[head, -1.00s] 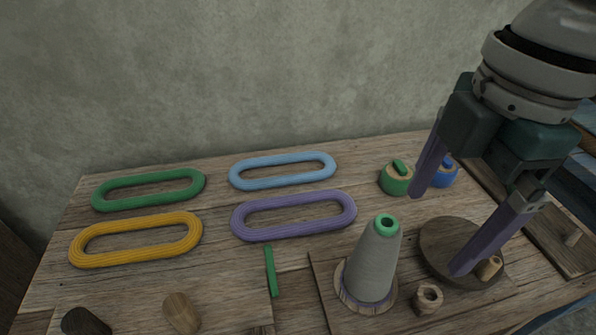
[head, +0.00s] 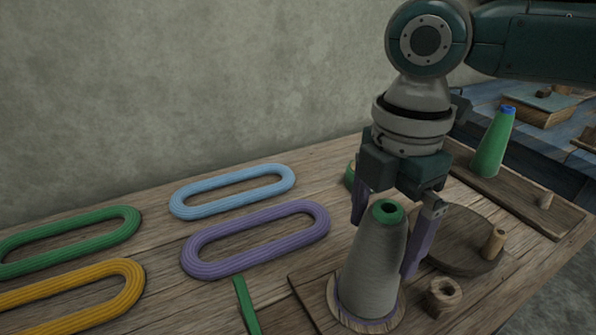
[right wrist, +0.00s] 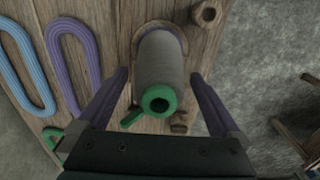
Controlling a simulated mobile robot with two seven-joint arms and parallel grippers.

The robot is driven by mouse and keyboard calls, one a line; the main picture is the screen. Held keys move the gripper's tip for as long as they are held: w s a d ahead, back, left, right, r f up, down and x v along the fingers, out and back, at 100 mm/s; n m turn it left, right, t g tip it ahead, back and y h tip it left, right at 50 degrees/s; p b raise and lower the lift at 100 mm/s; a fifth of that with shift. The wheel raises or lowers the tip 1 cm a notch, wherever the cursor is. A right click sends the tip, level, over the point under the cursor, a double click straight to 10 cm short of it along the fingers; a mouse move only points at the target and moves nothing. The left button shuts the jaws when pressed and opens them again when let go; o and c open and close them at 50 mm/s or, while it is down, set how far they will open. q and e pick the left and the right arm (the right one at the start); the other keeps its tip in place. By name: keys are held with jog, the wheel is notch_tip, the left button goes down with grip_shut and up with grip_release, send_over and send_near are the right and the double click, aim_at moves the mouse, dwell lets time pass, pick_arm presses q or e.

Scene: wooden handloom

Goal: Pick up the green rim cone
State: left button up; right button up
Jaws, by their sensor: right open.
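The green rim cone (head: 372,268) is a grey cone of yarn with a green ring at its top. It stands upright on a round wooden base at the front right of the table. It also shows in the right wrist view (right wrist: 161,68), seen from above with its green top toward the camera. My right gripper (head: 383,248) is open and pointing down, with one finger on each side of the cone. In the right wrist view, gaps show between the cone and both fingers (right wrist: 160,76). My left gripper is not in view.
A wooden nut (head: 443,297) and a round wooden disc with a peg (head: 455,245) stand close right of the cone. A green cone with a blue top (head: 493,145) stands farther right. Purple (head: 258,238) and blue (head: 232,191) yarn loops lie to the left.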

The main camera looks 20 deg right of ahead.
jog(key=shift+f, duration=0.85)
grip_shut()
jog(key=shift+r, duration=0.1)
